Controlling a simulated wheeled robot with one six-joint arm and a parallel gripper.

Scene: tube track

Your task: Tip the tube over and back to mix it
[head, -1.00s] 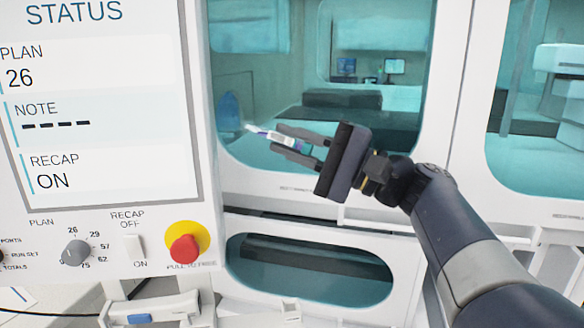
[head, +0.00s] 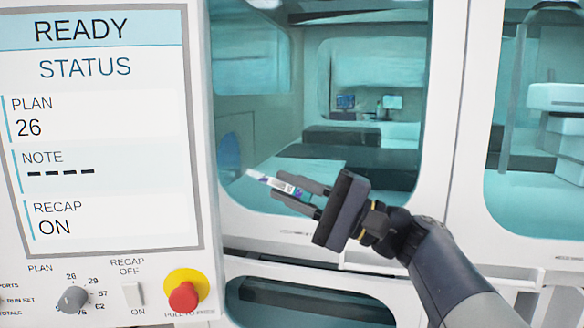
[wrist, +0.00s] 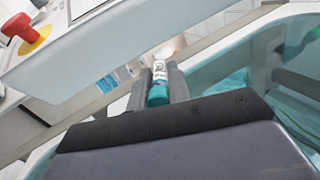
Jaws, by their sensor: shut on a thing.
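The tube (head: 262,180) is a slim, pale tube with a white label and purple marks. It lies tilted in the head view, its far end pointing left and slightly up. My gripper (head: 282,190) is shut on it, with one dark finger on each side. In the wrist view the tube (wrist: 159,72) sits between the two fingers (wrist: 160,78). Its teal end (wrist: 158,95) is nearest my palm and its labelled part points away. The contents cannot be made out.
A status panel (head: 105,120) reads READY, plan 26, recap ON. Below it are a dial (head: 72,298), a recap switch (head: 133,295) and a red knob (head: 184,296) on yellow. White cabinets with teal windows (head: 370,90) stand behind the tube. The air around the gripper looks clear.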

